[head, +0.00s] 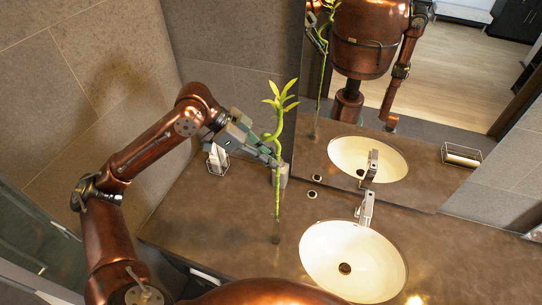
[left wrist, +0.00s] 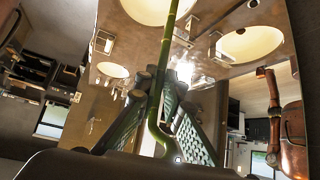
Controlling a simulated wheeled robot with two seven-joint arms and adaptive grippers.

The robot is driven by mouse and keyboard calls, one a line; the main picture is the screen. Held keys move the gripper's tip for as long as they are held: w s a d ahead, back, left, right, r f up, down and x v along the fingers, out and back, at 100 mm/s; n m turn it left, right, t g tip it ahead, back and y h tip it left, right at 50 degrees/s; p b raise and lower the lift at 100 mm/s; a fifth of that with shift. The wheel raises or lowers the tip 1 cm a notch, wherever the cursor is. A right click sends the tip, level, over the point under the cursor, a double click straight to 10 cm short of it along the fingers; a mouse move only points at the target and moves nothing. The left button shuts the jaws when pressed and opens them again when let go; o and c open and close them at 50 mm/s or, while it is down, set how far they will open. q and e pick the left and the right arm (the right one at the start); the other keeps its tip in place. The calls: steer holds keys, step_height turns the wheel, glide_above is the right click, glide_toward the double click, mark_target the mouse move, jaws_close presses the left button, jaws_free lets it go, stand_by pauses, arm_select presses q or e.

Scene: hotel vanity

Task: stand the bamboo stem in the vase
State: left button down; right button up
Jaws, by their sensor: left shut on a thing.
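The bamboo stem (head: 278,136) is green, with a curl midway and leaves at its top. My left gripper (head: 277,167) is shut on it near the middle and holds it almost upright above the counter. In the left wrist view the stem (left wrist: 168,45) runs between the fingers of this gripper (left wrist: 163,88). A small dark round base, apparently that of a clear glass vase (head: 275,239), is on the counter just below the stem's lower end. The vase walls are too faint to tell whether the stem's end is inside. My right gripper is not seen directly.
A white oval basin (head: 332,274) with a metal faucet (head: 366,208) is to the right of the stem. A mirror (head: 420,172) rises behind the counter (head: 225,205). A wire holder (head: 217,160) stands at the back left. The counter's right part is clear.

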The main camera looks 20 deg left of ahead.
arm_select(q)
step_height(320, 180, down, 20)
steer(key=b, duration=0.7)
stand_by(3.7)
steer(key=shift+r, duration=0.1)
steer(key=c, duration=2)
jaws_free()
steer(key=shift+o, duration=0.2)
steer(key=v, duration=1.2)
